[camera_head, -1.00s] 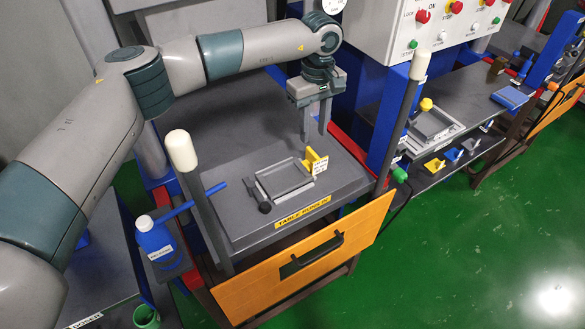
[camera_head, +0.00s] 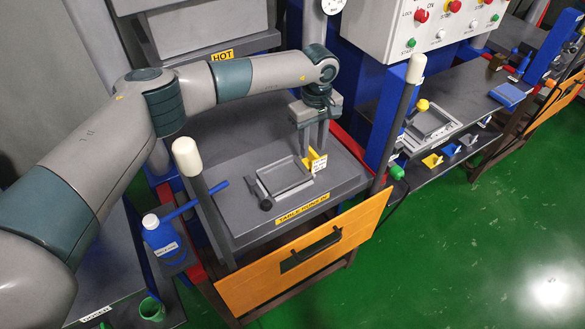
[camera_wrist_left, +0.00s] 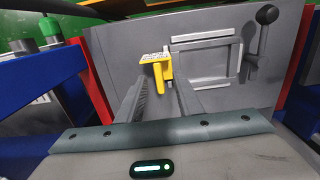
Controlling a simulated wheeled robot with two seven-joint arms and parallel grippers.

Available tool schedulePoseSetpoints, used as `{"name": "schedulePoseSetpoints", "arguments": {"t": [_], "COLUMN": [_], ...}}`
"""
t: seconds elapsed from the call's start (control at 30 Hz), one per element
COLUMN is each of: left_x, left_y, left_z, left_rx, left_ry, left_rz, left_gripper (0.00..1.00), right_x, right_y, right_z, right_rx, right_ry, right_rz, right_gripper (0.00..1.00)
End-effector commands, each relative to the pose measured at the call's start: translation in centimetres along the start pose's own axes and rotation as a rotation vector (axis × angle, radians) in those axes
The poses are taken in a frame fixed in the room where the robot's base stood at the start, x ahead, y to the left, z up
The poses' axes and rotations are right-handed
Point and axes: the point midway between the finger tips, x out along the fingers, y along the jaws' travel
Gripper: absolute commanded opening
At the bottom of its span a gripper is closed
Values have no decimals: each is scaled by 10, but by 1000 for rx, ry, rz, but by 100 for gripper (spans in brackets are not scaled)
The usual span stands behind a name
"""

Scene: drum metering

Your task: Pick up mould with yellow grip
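The mould (camera_head: 287,176) is a flat grey rectangular frame lying on the dark press table in the head view. Its yellow grip (camera_head: 318,158), with a white label, stands at its right end. A dark knob sits at its left end. My left gripper (camera_head: 313,152) points down at the yellow grip with its fingers apart. In the left wrist view the grip (camera_wrist_left: 163,71) shows between the tips of the open left gripper (camera_wrist_left: 161,83), and the mould (camera_wrist_left: 210,58) lies beyond. Whether the fingers touch the grip cannot be told. My right gripper is not in view.
Posts with white tops (camera_head: 187,157) stand at the table's front corners. An orange guard (camera_head: 300,262) hangs in front. A blue bottle (camera_head: 162,240) stands at left. A second mould (camera_head: 430,125) sits on the right-hand bench. The table around the mould is mostly clear.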

Motion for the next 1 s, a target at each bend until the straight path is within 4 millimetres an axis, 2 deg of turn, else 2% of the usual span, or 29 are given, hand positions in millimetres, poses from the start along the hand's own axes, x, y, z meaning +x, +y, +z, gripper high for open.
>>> {"name": "schedulePoseSetpoints", "arguments": {"t": [0.03,0.1,0.33,0.8,0.83,0.97,1.0], "left_x": [1,8,31,33,33,33,33], "left_y": [1,2,2,2,2,2,2], "left_z": [1,1,0,0,0,0,0], "left_rx": [-1,-2,-1,-1,-1,-1,-1], "left_ry": [-2,-3,-1,0,0,0,0], "left_rz": [-2,-2,0,0,0,0,0], "left_gripper": [33,33,33,33,30,0,0], "right_x": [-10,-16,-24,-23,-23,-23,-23], "right_y": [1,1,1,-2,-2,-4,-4], "right_z": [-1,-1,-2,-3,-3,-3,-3], "right_rx": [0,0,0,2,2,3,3], "right_ry": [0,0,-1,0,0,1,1], "right_rz": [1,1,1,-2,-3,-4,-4], "right_gripper": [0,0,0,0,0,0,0]}}
